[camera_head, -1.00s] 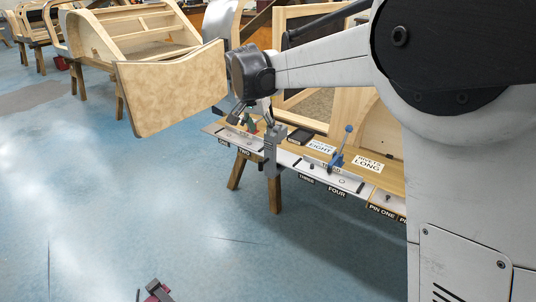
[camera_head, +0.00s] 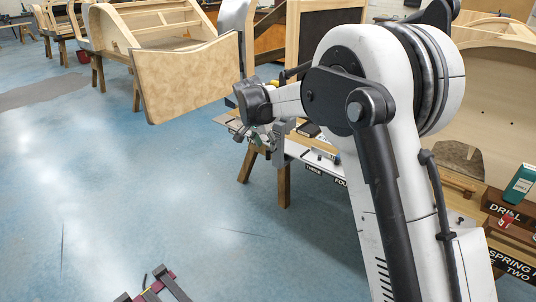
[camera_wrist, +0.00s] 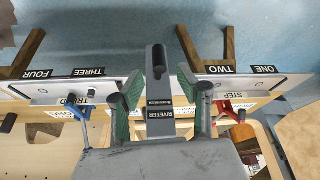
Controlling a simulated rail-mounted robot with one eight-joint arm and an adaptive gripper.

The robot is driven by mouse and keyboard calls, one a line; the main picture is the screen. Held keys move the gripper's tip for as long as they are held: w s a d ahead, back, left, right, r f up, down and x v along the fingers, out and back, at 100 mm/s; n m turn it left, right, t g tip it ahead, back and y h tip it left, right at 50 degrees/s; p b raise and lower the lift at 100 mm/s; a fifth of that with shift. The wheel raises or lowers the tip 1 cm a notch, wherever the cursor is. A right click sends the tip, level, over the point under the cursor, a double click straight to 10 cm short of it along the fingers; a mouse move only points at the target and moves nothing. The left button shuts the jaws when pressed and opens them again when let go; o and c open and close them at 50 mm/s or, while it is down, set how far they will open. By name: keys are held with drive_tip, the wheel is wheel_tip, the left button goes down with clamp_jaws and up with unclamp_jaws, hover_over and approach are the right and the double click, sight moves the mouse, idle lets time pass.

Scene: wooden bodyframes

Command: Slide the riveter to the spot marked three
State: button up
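The riveter (camera_wrist: 158,100), a grey tool with its name on it, lies in the middle of the wrist view, between the labels TWO (camera_wrist: 220,69) and THREE (camera_wrist: 88,72). In the head view the riveter (camera_head: 279,145) is at the shelf's front edge, partly hidden by my gripper (camera_head: 260,138). In the wrist view my gripper (camera_wrist: 160,88) is open, with one green-padded finger on each side of the riveter. Gaps show between the pads and the riveter. The spot marked three is on the pale strip (camera_wrist: 105,86) left of the riveter.
A blue-handled tool (camera_wrist: 80,112) stands left of my gripper, behind THREE and FOUR. A curved wooden panel (camera_head: 190,78) stands close to the arm.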

sight(268, 149)
drive_tip(key=shift+b+x, duration=0.4)
drive_tip(key=shift+x, duration=1.95)
clamp_jaws()
